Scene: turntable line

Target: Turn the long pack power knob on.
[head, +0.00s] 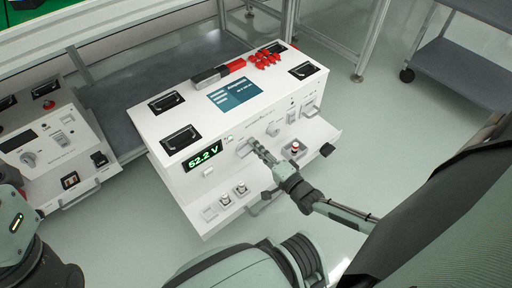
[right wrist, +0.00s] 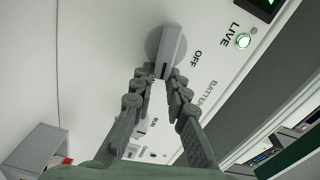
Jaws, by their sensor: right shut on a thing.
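The long white pack (head: 160,128) stands in the middle of the head view, with its sloped front panel facing me. Its power knob (head: 243,147) is a round grey dial with a raised bar, right of the green 52.2 V display (head: 202,158). In the right wrist view the knob (right wrist: 172,44) sits beside the word OFF. My right gripper (head: 255,148) is at the knob. In the right wrist view its two fingers (right wrist: 162,73) are shut on the near end of the bar. My left gripper is not in view.
A red button (head: 295,147) and another dial (head: 273,130) sit farther right on the panel. A second white unit (head: 62,140) stands at left.

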